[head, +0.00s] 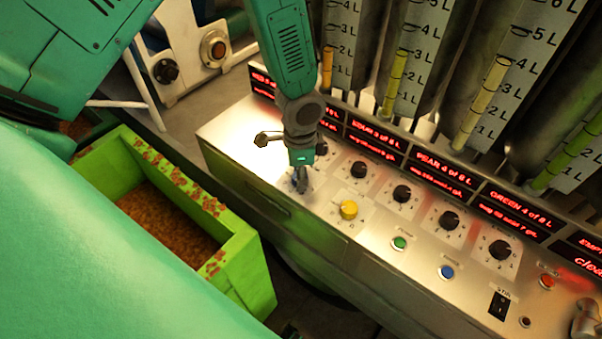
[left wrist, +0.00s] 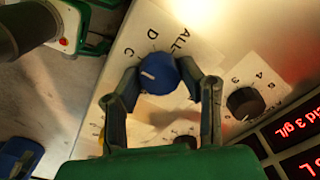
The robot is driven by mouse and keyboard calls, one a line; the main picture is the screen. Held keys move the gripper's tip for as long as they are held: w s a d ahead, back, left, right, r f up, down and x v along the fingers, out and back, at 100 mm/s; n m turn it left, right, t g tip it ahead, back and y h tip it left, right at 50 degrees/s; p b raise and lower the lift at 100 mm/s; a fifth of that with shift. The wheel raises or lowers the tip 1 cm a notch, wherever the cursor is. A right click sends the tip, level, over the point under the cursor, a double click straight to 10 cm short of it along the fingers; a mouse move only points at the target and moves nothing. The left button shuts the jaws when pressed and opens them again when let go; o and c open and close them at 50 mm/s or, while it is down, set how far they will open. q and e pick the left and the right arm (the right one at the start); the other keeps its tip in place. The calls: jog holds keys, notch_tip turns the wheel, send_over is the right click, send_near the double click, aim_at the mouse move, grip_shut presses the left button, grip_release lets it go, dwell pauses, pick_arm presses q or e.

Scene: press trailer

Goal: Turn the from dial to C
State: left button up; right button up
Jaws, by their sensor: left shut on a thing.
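The from dial appears to be the blue knob (left wrist: 157,74) in the left wrist view, on a pale plate lettered ALL, D and C. Its white mark points to the left of the picture, near the C; I cannot tell if it lines up exactly. My left gripper (left wrist: 163,82) has a finger on each side of the knob and is shut on it. In the head view, my left gripper (head: 300,182) reaches down to the left part of the metal panel and hides the blue knob. My right gripper is not seen.
Several black knobs, such as this one (head: 358,170), stand close behind. Red displays and graduated tanks rise at the back. A green bin (head: 262,268) is at the left.

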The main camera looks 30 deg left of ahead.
pick_arm(q)
jog(key=o, duration=1.2)
jog(key=shift+w, duration=0.1)
jog(key=shift+c, duration=0.2)
jog(key=shift+r, duration=0.4)
notch_tip(320, 180, up, 11)
jog(key=shift+a, duration=0.1)
